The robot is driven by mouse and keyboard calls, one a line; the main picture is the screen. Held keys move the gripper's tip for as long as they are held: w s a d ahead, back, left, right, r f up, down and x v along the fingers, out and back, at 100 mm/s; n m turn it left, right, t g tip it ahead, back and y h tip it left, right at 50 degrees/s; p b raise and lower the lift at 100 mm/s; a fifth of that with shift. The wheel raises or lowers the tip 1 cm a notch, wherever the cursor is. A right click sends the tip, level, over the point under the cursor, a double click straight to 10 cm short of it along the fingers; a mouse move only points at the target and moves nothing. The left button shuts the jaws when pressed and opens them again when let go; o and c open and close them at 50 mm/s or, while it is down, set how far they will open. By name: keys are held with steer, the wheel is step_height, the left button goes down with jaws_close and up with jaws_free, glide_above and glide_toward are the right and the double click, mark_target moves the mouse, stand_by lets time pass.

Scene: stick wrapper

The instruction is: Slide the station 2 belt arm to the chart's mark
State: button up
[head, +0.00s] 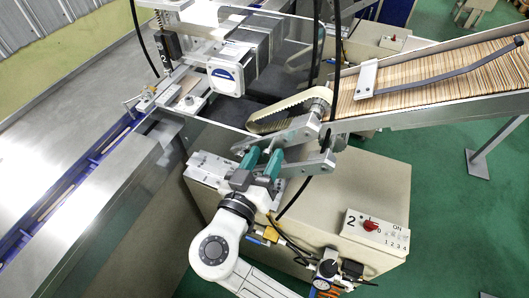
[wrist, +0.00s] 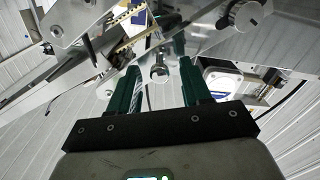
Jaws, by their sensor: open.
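The station 2 belt arm shows in the head view as a cream belt loop (head: 285,112) with grey metal arm plates (head: 292,134) below it. My gripper (head: 262,154) has two green fingers and is at the lower left end of these plates. In the wrist view my gripper (wrist: 158,75) is open, with a round metal bolt head (wrist: 159,73) seen between the fingertips. I cannot tell whether the fingers touch the arm. A yellow strip (wrist: 128,17) with dark marks shows at the wrist view's top; I cannot tell whether it is a scale. I cannot make out the chart.
A control box with a red switch (head: 370,226) marked 2 sits on the beige cabinet (head: 385,175). A sloped chute of sticks (head: 430,78) runs to the upper right. Black cables hang nearby.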

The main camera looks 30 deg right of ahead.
steer(key=shift+w+d, duration=0.15)
steer(key=shift+d, duration=0.1)
steer(key=shift+c, duration=0.5)
jaws_close()
